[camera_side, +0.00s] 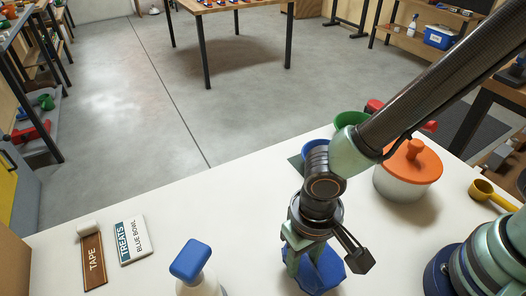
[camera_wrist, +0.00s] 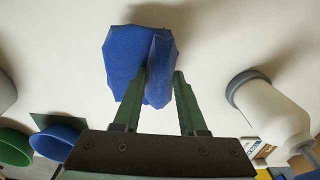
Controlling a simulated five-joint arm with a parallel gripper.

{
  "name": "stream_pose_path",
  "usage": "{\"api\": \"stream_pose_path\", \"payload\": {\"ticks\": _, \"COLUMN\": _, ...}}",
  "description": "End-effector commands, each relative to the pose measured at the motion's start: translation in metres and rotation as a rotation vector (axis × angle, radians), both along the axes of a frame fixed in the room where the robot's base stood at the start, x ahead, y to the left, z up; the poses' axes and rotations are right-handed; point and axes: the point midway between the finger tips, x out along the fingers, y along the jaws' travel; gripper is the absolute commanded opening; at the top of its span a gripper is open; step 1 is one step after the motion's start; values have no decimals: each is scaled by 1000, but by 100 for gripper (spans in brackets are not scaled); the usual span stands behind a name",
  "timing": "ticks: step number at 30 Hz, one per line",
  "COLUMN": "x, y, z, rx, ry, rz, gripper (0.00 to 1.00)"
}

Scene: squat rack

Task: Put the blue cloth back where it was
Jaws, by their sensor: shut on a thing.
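The blue cloth (camera_side: 327,272) is a folded, faceted piece under my gripper (camera_side: 304,250) near the front of the white table in the side view. In the wrist view the cloth (camera_wrist: 124,62) sits between and beyond the fingertips of my gripper (camera_wrist: 160,78). My gripper is shut on the cloth, with a fold pinched between the fingers. A soft shadow lies on the table beside it. I cannot tell whether its lower edge touches the table. My gripper hides part of the cloth in the side view.
A white bottle with a blue top (camera_side: 190,262) stands left of the cloth. Cards reading TAPE (camera_side: 93,262) and TREATS BLUE BOWL (camera_side: 133,240) lie farther left. Behind my gripper are a blue bowl (camera_wrist: 58,141), a green bowl (camera_wrist: 14,148) and an orange-lidded white pot (camera_side: 408,172).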

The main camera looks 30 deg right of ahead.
Motion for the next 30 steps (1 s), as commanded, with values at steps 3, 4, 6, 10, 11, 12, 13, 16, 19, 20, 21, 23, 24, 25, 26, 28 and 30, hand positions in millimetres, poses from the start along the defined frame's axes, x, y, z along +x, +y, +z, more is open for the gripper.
{"api": "stream_pose_path", "payload": {"ticks": 3, "x": -1, "y": -1, "z": -16, "rx": -6, "ry": 5, "rz": 0, "gripper": 0}}
{"api": "stream_pose_path", "payload": {"ticks": 4, "x": -1, "y": -1, "z": -20, "rx": -5, "ry": 4, "rz": 0, "gripper": 0}}
{"api": "stream_pose_path", "payload": {"ticks": 6, "x": -1, "y": -1, "z": -27, "rx": -4, "ry": 3, "rz": 0, "gripper": 0}}
{"api": "stream_pose_path", "payload": {"ticks": 10, "x": 0, "y": -1, "z": -33, "rx": -2, "ry": 2, "rz": 0, "gripper": 0}}
{"api": "stream_pose_path", "payload": {"ticks": 11, "x": 0, "y": 0, "z": -33, "rx": -1, "ry": 1, "rz": 0, "gripper": 0}}
{"api": "stream_pose_path", "payload": {"ticks": 12, "x": 0, "y": 0, "z": -33, "rx": -1, "ry": 1, "rz": 0, "gripper": 0}}
{"api": "stream_pose_path", "payload": {"ticks": 13, "x": 0, "y": 0, "z": -33, "rx": -1, "ry": 0, "rz": 0, "gripper": 0}}
{"api": "stream_pose_path", "payload": {"ticks": 16, "x": 0, "y": 0, "z": -33, "rx": -1, "ry": 1, "rz": 0, "gripper": 0}}
{"api": "stream_pose_path", "payload": {"ticks": 19, "x": 0, "y": 0, "z": -34, "rx": -1, "ry": 1, "rz": 0, "gripper": 0}}
{"api": "stream_pose_path", "payload": {"ticks": 20, "x": 0, "y": 0, "z": -35, "rx": -1, "ry": 1, "rz": 0, "gripper": 0}}
{"api": "stream_pose_path", "payload": {"ticks": 21, "x": 0, "y": 0, "z": -36, "rx": -2, "ry": 1, "rz": 0, "gripper": 0}}
{"api": "stream_pose_path", "payload": {"ticks": 23, "x": 0, "y": 0, "z": -36, "rx": -1, "ry": 1, "rz": 0, "gripper": 64}}
{"api": "stream_pose_path", "payload": {"ticks": 24, "x": 0, "y": 0, "z": -36, "rx": -1, "ry": 1, "rz": 0, "gripper": 71}}
{"api": "stream_pose_path", "payload": {"ticks": 25, "x": 0, "y": 0, "z": -35, "rx": -1, "ry": 1, "rz": 0, "gripper": 71}}
{"api": "stream_pose_path", "payload": {"ticks": 26, "x": 0, "y": 0, "z": -35, "rx": -1, "ry": 1, "rz": 0, "gripper": 71}}
{"api": "stream_pose_path", "payload": {"ticks": 28, "x": 0, "y": 0, "z": -35, "rx": -1, "ry": 1, "rz": 0, "gripper": 71}}
{"api": "stream_pose_path", "payload": {"ticks": 30, "x": 0, "y": 0, "z": -35, "rx": -1, "ry": 1, "rz": 0, "gripper": 71}}
